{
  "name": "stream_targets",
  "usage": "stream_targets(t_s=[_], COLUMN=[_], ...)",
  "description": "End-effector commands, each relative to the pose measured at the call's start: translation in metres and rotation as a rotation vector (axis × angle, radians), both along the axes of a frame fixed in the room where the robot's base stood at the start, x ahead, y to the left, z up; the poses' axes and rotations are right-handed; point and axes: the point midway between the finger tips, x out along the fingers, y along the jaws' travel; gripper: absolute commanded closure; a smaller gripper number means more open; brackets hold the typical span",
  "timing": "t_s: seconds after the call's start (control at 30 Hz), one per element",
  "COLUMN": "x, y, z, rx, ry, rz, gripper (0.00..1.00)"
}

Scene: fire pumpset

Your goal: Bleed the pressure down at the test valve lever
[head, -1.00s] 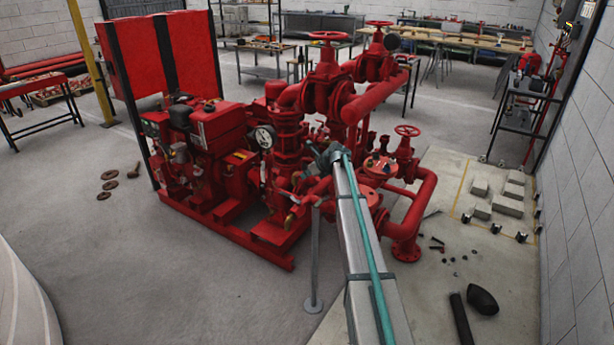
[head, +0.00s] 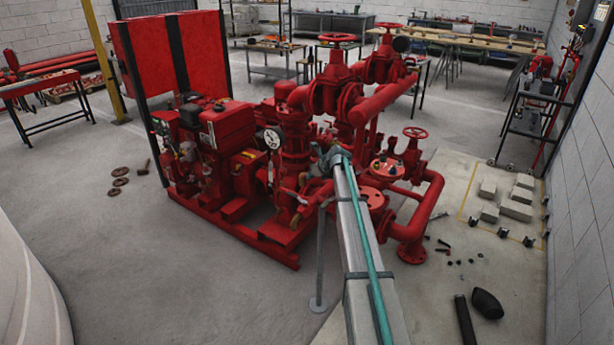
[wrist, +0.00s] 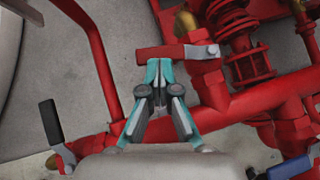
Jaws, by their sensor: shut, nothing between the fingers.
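In the wrist view a red lever handle (wrist: 165,53) lies across the picture, joined at its right to a silver pivot nut on a red pipe fitting. It appears to be the test valve lever. My gripper (wrist: 158,68) has its teal fingers together just below the handle's middle. The fingertips overlap the handle's lower edge in the picture; I cannot tell whether they touch it. Nothing shows between them. In the head view my wrist hides the lever area beside the red pumpset (head: 225,125). The pressure gauge (head: 272,138) faces the camera, its reading too small to tell.
Red pipes surround the fingers. In the head view, a thin grey stand (head: 319,255) is close below my arm.

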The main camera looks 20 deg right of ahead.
Motion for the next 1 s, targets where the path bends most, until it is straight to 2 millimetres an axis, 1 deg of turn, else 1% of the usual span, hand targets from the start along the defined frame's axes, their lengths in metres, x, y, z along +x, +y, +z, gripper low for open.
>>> stream_targets(t_s=[0.1,0.23,0.7,1.0], x=[0.001,0.003,0.019,0.024], y=[-0.007,-0.010,0.002,0.004], z=[0.001,0.002,0.000,-0.001], rx=[0.000,0.001,0.002,0.002], ry=[-0.001,-0.001,0.001,0.001], rz=[-0.008,-0.015,-0.015,-0.015], gripper=[1.00,1.00,1.00,1.00])
